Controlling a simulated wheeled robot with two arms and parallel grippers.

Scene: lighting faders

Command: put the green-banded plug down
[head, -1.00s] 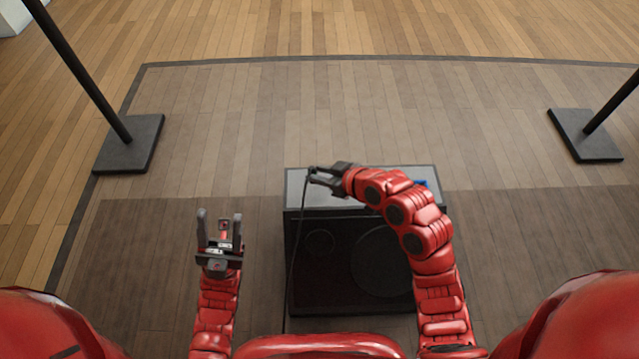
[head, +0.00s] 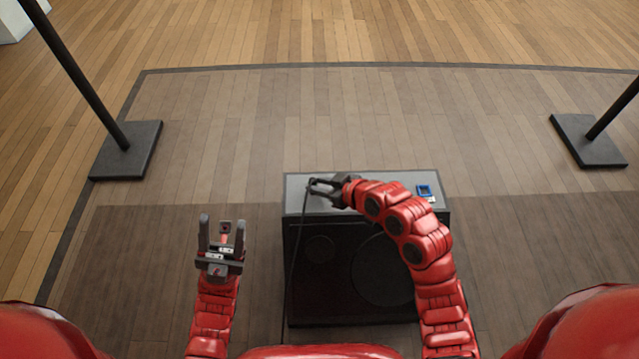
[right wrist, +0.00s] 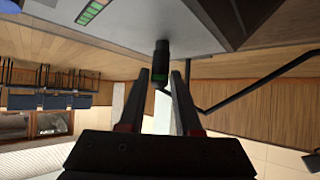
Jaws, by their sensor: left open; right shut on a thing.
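The green-banded plug (right wrist: 160,62) is dark and cylindrical, with a green band, and sits between my right gripper's fingers. My right gripper (head: 322,188) is shut on it above the left part of the black cabinet's grey top (head: 385,193); the gripper also shows in the right wrist view (right wrist: 160,85). The plug's far end points at a grey surface in the wrist view; I cannot tell whether it touches. A black cable (head: 297,240) hangs from the plug down past the cabinet's front left. My left gripper (head: 221,226) is open and empty, left of the cabinet.
A small blue-framed item (head: 424,190) lies on the cabinet's right top. A strip with green and orange segments (right wrist: 90,12) shows in the right wrist view. Black stand bases stand at left (head: 126,150) and right (head: 588,140). The floor behind the cabinet is clear.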

